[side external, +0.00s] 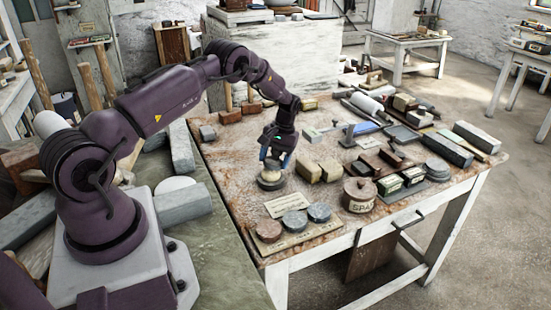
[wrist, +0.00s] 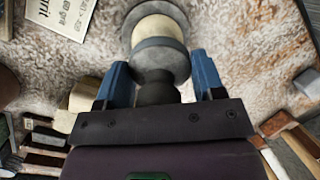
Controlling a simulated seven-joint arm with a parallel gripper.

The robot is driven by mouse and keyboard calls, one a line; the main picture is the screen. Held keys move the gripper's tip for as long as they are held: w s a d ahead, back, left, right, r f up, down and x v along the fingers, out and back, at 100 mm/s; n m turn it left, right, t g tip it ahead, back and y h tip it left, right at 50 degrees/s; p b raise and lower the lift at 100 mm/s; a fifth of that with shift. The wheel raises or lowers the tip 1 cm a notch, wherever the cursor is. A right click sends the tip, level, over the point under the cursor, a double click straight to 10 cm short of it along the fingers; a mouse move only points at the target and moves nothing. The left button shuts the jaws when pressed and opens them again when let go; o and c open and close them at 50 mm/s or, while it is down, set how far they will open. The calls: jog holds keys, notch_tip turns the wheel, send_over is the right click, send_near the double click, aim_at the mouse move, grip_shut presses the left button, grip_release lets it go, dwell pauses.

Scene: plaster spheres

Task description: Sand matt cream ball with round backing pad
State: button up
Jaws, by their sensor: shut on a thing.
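My gripper (side external: 276,160) is over the left middle of the worktable. In the wrist view its two blue fingers (wrist: 161,85) are shut on the dark knob of a round grey backing pad (wrist: 160,60). The cream ball (wrist: 158,32) shows just beyond the pad, partly hidden by it, with a dark round rim around it. I cannot tell whether pad and ball touch. In the side view a dark round holder (side external: 270,184) sits on the table below my gripper; the pad and ball there are small and mostly covered by the fingers.
Three round discs (side external: 294,221) lie on a card near the front edge. A lidded brown jar (side external: 360,196) stands to their right. Tan blocks (side external: 308,171) stand close right of my gripper. Several dark blocks and tools crowd the table's right side. Bare tabletop (side external: 232,160) lies left of my gripper.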

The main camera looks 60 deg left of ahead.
jog(key=shift+a+f, duration=0.1)
jog(key=shift+a, duration=0.6)
jog(key=shift+d, duration=1.85)
jog(key=shift+a, duration=1.9)
jog(key=shift+s+d, duration=0.1)
jog(key=shift+d, duration=1.85)
jog(key=shift+w+a+r, duration=0.25)
jog(key=shift+a+r, duration=0.45)
jog(key=shift+a, duration=0.3)
